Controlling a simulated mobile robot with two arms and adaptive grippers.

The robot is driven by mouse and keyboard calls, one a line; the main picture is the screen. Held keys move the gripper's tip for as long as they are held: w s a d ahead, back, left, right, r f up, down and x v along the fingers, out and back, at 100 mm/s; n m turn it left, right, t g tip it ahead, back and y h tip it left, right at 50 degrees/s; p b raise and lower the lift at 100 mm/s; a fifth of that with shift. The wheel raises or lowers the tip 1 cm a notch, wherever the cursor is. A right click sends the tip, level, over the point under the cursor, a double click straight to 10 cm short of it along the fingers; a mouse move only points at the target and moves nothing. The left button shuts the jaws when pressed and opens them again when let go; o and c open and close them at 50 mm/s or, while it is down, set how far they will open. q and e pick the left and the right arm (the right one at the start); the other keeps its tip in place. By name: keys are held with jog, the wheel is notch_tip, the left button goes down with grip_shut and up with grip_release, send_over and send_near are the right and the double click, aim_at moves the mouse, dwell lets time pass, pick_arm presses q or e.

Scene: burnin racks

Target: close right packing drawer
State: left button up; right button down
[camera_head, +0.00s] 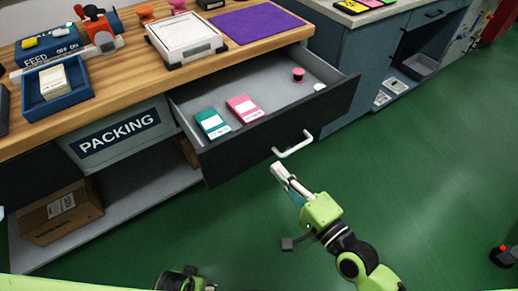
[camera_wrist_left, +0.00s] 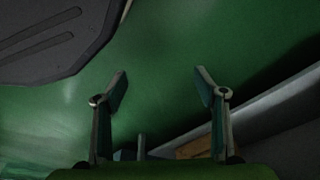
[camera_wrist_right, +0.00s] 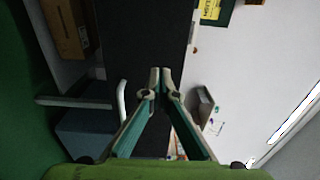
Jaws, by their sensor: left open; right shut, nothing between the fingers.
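The right packing drawer (camera_head: 275,135) stands pulled out from under the wooden workbench. It has a dark front and a light bar handle (camera_head: 294,146). Inside lie a teal packet (camera_head: 212,123), a pink packet (camera_head: 244,108), a small pink round item (camera_head: 298,74) and a white item. My right gripper (camera_head: 278,170) is shut and empty, just in front of the handle, with a small gap in the head view. In the right wrist view, the closed fingertips (camera_wrist_right: 160,72) appear over the dark drawer front (camera_wrist_right: 140,35). My left gripper (camera_wrist_left: 160,72) is open and empty, facing green floor.
The bench top (camera_head: 120,75) carries a scale (camera_head: 185,37), a purple mat (camera_head: 254,22) and a blue tray (camera_head: 58,95). A cardboard box (camera_head: 62,212) sits on the lower shelf, left. A blue-grey cabinet (camera_head: 365,55) stands right of the drawer.

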aim_at(253, 142)
jog(key=x, duration=0.8)
jog(key=shift+w+a, duration=0.15)
jog(key=shift+w, duration=0.1)
jog(key=shift+w+a, duration=0.15)
pick_arm(q)
jog(key=shift+w+d+r, duration=0.1)
jog(key=shift+w+r, duration=0.35)
jog(key=shift+r, duration=0.2)
jog(key=shift+s, duration=0.1)
